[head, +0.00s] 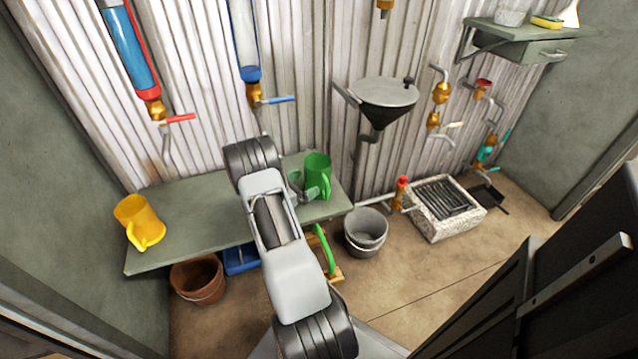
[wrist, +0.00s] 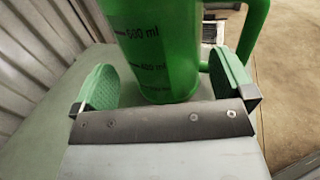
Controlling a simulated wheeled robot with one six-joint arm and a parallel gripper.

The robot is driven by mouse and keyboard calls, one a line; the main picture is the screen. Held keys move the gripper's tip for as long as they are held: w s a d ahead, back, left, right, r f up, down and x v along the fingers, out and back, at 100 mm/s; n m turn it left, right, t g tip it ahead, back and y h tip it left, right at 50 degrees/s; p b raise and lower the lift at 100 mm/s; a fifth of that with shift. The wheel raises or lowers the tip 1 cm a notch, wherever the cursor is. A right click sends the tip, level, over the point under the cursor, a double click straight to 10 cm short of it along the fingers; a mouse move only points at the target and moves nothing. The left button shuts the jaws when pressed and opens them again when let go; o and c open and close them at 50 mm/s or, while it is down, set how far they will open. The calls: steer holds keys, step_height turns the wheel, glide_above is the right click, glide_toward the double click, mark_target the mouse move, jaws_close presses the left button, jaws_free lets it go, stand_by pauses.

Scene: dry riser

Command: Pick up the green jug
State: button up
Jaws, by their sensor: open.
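The green jug (head: 318,172) stands upright on the right part of the grey-green bench (head: 190,218) in the head view, its handle toward the front right. In the wrist view the jug (wrist: 160,45) fills the upper middle, with dark volume marks on its side; its top is cut off. My gripper (wrist: 165,85) is open, with one green pad left of the jug's lower body and the other to its right, near the handle. A gap shows at the left pad; whether the right pad touches the jug or handle I cannot tell.
A yellow jug (head: 138,222) stands at the bench's left end. Under the bench are a brown bucket (head: 198,278) and a blue object (head: 241,259). A grey bucket (head: 366,232) and a stone drain basin (head: 445,210) stand right. The bench between the yellow jug and my arm is clear.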

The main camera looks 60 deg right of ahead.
mark_target(317, 167)
steer(key=b+x, duration=0.1)
steer(key=x, duration=0.3)
steer(key=shift+s+d+f, duration=0.1)
steer(key=shift+s+d, duration=0.05)
steer(key=shift+c, duration=0.4)
steer(key=c, duration=0.5)
steer(key=shift+c, duration=0.2)
